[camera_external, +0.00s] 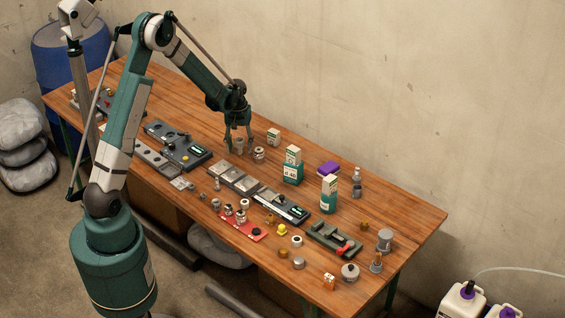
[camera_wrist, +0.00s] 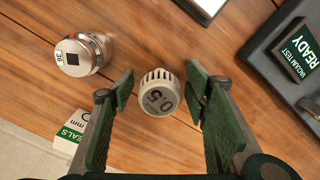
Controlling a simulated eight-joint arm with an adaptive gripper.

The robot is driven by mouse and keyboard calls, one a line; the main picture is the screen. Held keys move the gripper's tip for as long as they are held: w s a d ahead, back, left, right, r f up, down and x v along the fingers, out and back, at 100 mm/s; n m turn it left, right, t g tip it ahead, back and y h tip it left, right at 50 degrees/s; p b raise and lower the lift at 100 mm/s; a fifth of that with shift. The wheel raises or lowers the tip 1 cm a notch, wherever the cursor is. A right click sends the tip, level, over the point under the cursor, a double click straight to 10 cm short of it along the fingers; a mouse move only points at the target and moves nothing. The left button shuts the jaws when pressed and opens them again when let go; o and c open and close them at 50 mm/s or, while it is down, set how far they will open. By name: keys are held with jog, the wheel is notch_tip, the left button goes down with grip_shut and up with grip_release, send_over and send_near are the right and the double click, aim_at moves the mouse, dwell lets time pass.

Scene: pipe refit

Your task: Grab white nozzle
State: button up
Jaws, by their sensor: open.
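The white nozzle (camera_wrist: 159,92) is a short off-white cylinder with a ribbed rim and "0.5" on its top. It stands upright on the wooden table, between my open gripper's fingers (camera_wrist: 158,96) in the wrist view, with a visible gap on each side. In the external view my gripper (camera_external: 238,138) points down over the table's far side, with the nozzle (camera_external: 238,147) small between its fingertips. My gripper holds nothing.
A shiny metal fitting (camera_wrist: 78,54) marked "36" stands close to the left finger. A seals box (camera_wrist: 70,135) sits at lower left. A dark panel with a "vacuum test ready" display (camera_wrist: 300,47) is at the right. Metal trays (camera_external: 233,176) lie nearer the front.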

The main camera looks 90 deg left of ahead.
dwell(0.5)
jog(key=c, duration=0.9)
jog(key=shift+r+p, duration=0.65)
jog(key=shift+r, duration=4.35)
